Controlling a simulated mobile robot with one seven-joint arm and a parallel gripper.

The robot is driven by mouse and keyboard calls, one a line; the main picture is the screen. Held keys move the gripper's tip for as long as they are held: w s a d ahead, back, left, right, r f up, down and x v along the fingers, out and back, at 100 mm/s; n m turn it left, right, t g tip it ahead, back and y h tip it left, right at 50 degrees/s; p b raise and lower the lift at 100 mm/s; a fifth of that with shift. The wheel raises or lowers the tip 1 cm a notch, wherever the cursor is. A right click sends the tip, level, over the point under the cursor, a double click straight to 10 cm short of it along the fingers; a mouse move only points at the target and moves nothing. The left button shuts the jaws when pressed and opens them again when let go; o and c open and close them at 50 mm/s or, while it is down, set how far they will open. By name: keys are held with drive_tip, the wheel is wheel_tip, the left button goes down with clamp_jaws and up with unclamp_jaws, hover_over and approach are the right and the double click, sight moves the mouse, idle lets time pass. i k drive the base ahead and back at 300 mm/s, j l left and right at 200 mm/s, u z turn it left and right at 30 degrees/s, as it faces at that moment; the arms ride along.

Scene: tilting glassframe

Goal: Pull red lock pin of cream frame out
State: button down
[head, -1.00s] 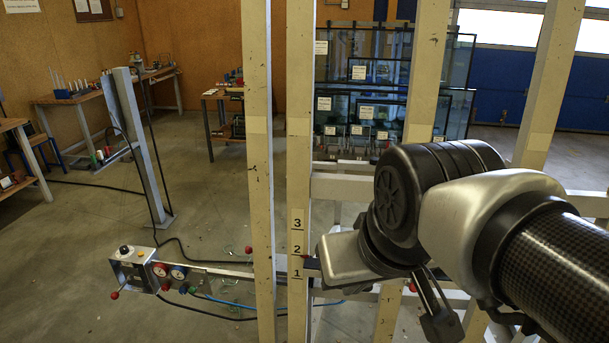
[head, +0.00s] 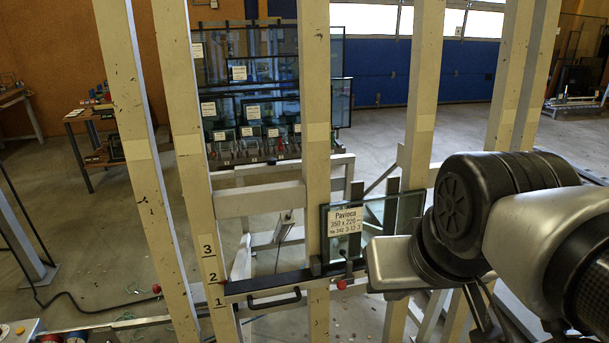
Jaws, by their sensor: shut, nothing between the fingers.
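The cream frame (head: 316,130) stands upright across the view, with several tall posts and cross rails. A red knob (head: 341,284) shows low at the frame, below a small glass pane labelled Pavioca (head: 345,221) and right of a dark bar with a handle. A second red knob (head: 156,289) shows at the left post. I cannot tell for sure which of them is the lock pin. My gripper (head: 487,316) is low at the right, below my wrist, shut and empty. It is well to the right of both knobs and apart from them. Its fingertips show poorly.
A dark bar with a black handle (head: 274,299) crosses the frame near the numbers 1 to 3. A rack of labelled glass panes (head: 250,90) stands behind. A workbench (head: 90,115) is at the back left. Open floor lies behind the frame at right.

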sight(157, 288)
drive_tip(key=u, duration=1.4)
drive_tip(key=k+j+z, duration=0.1)
drive_tip(key=j, duration=1.35)
drive_tip(key=i+j, duration=0.15)
drive_tip(key=j, duration=0.2)
drive_tip(key=i+j+z, duration=0.1)
drive_tip(key=j, duration=0.3)
drive_tip(key=i+j, duration=0.2)
drive_tip(key=j, duration=0.15)
drive_tip(key=i+j+z, duration=0.1)
drive_tip(key=i, duration=0.3)
drive_tip(key=i+j+z, duration=0.1)
drive_tip(key=i, duration=0.35)
drive_tip(key=i+j+z, duration=0.15)
drive_tip(key=i, duration=0.25)
drive_tip(key=i+l, duration=0.1)
drive_tip(key=i, duration=0.15)
